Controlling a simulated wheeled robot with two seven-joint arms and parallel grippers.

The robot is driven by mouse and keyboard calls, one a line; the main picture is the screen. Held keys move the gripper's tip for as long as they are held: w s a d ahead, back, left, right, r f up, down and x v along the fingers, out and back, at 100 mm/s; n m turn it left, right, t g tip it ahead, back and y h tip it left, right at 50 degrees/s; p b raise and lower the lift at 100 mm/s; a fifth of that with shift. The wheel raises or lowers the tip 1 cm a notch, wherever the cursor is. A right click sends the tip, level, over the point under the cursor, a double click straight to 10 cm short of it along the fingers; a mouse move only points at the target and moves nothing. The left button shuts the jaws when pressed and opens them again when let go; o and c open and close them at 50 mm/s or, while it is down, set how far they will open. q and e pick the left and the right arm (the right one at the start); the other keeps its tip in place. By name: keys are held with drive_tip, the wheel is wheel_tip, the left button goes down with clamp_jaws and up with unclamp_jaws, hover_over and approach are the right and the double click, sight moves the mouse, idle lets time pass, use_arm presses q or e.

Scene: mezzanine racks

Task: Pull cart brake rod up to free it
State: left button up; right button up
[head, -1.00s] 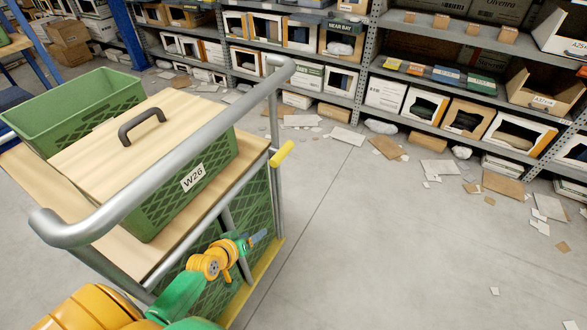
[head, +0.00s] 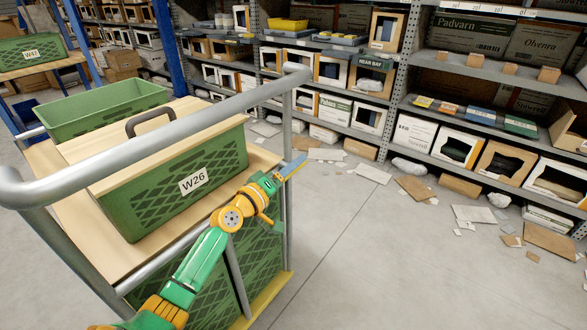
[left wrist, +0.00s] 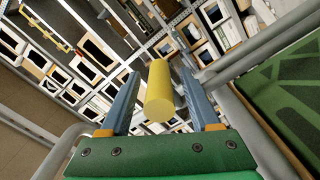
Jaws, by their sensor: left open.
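The yellow brake rod (left wrist: 160,92) shows in the left wrist view as a short cylinder with its round end toward the camera. It lies between the two blue fingers of my left gripper (left wrist: 157,82), with gaps beside it, so the gripper is open around it. In the head view my left gripper (head: 292,166) is at the cart's far right corner post, and the rod is mostly hidden behind it. The cart (head: 70,222) has a wooden top and a grey tube handrail (head: 150,148). My right gripper is in neither view.
A green crate marked W26 (head: 150,205) with a wooden lid stands on the cart, close to my left arm. An open green crate (head: 105,105) is behind it. Shelving racks (head: 400,75) line the back. Cardboard scraps (head: 412,188) litter the floor; the floor at right front is clear.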

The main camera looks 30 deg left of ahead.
use_arm(q)
drive_tip(key=shift+w, duration=0.3)
clamp_jaws()
drive_tip(key=shift+r, duration=0.1)
idle(1.2)
